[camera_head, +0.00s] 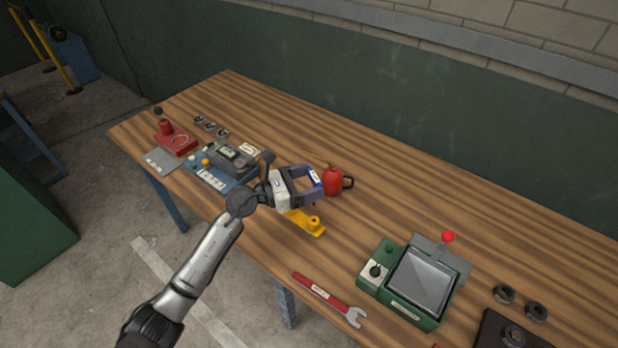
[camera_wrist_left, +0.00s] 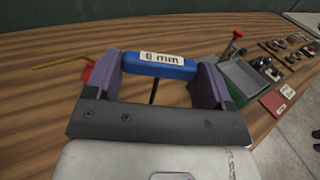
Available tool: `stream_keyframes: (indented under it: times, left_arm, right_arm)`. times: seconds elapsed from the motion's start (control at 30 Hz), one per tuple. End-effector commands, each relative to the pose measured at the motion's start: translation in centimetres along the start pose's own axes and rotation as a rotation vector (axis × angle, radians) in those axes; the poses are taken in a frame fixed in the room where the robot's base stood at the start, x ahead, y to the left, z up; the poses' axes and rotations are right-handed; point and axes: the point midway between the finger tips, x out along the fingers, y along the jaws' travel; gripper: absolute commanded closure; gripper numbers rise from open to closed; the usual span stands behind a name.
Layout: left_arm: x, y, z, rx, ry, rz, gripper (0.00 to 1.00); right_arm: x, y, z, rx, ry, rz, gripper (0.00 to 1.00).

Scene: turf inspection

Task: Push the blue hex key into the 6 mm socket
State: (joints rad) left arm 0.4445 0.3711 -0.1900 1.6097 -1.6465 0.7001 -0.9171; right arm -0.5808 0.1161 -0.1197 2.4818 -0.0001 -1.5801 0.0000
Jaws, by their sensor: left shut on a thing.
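My left gripper (camera_head: 309,181) is above the middle of the wooden bench. It is shut on the blue hex key (camera_wrist_left: 160,66), whose handle lies across between the two fingers and carries a "6 mm" label. The label and handle also show in the head view (camera_head: 316,176). The key's dark shaft (camera_wrist_left: 154,92) shows below the handle in the wrist view; its tip is hidden. A yellow fixture with a round raised boss (camera_head: 314,222) lies on the bench just below the gripper. I cannot make out the 6 mm socket or whether the key touches it. My right gripper is not in view.
A red oil can (camera_head: 333,181) stands close beside the gripper. A red wrench (camera_head: 325,296) lies near the front edge. A green machine with a tray (camera_head: 369,275) is at right; a blue-based device (camera_head: 205,178) is at left.

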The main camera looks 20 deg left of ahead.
Motion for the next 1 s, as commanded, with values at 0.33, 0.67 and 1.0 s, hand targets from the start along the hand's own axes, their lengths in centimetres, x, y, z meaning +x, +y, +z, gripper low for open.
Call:
stream_keyframes:
  times: [0.33, 0.67, 1.0]
  left_arm:
    - [0.0, 0.2, -0.5, 0.000, -0.001, 0.007, 0.48]
    - [0.0, 0.2, -0.8, 0.001, 0.001, 0.008, 0.48]
    - [0.0, 0.2, -2.9, 0.000, 0.001, 0.007, 0.48]
  right_arm:
    - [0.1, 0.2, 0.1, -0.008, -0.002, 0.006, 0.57]
    - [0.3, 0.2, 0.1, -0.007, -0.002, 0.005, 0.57]
    - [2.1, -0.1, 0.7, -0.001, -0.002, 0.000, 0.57]
